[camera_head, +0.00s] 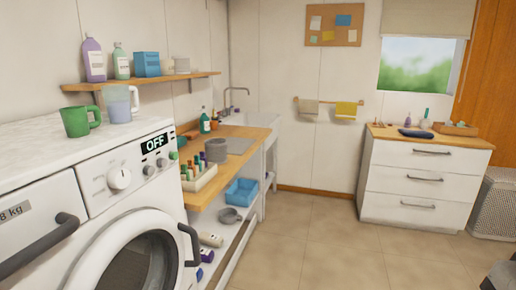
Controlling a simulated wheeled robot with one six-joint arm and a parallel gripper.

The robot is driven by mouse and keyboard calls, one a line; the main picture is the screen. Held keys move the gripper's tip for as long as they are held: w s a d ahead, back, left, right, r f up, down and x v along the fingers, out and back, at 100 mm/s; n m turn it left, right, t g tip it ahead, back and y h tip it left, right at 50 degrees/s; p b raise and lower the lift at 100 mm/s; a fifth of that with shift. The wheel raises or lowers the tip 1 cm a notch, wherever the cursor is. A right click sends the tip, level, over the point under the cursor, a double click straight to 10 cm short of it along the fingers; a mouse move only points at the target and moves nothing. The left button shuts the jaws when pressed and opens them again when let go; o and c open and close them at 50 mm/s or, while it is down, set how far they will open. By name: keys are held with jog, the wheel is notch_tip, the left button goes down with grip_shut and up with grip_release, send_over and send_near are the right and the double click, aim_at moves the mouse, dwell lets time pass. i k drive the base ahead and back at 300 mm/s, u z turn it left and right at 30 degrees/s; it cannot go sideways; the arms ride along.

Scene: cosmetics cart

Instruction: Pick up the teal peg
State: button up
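I cannot make out a teal peg for certain. A pale tray (201,182) on the wooden counter holds several small upright pieces (194,168) in green and brown tones; they are too small to tell what they are. A teal bottle (205,123) stands farther back on the counter, near the sink. My gripper is not in view.
A washing machine (118,205) fills the left front, with a green mug (75,122) on top. A blue bin (241,192) and loose bottles lie on the shelf below the counter. A white drawer unit (412,180) stands at the back right. The middle floor is clear.

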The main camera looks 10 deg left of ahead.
aim_at(197, 159)
jog(key=z, duration=0.05)
jog(key=i, duration=1.3)
jog(key=u, duration=0.9)
jog(key=i, duration=0.95)
jog(key=u, duration=1.1)
jog(key=i, duration=0.2)
jog(key=u, duration=0.05)
